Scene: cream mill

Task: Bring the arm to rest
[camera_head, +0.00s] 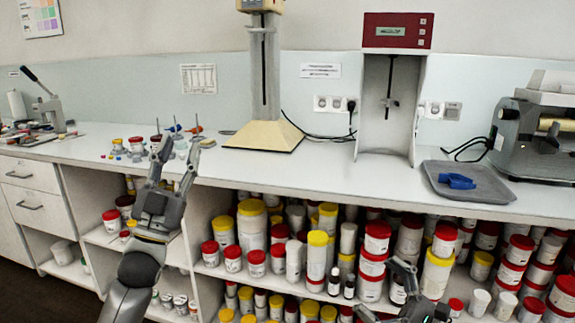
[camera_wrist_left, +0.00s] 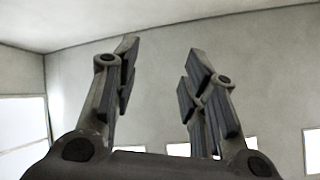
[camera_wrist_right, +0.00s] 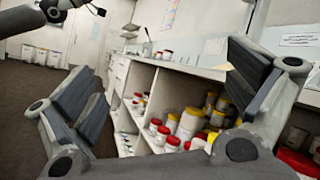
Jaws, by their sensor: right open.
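My left gripper (camera_head: 175,160) points up in front of the counter at the left of the head view. Its fingers are apart with nothing between them. It also shows in the left wrist view (camera_wrist_left: 163,85), open against a bare wall and ceiling. My right gripper (camera_head: 392,290) is low at the bottom of the head view, in front of the shelves and partly cut off by the frame edge. In the right wrist view its fingers (camera_wrist_right: 165,100) are spread wide and empty, with shelves behind them.
The white counter (camera_head: 290,172) runs across the view. A grey tray (camera_head: 490,190) with a blue piece (camera_head: 456,181) lies on it at right. Two stands, a cream-based one (camera_head: 264,135) and a red-topped one (camera_head: 397,30), stand behind. Jars (camera_head: 317,255) fill the shelves below.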

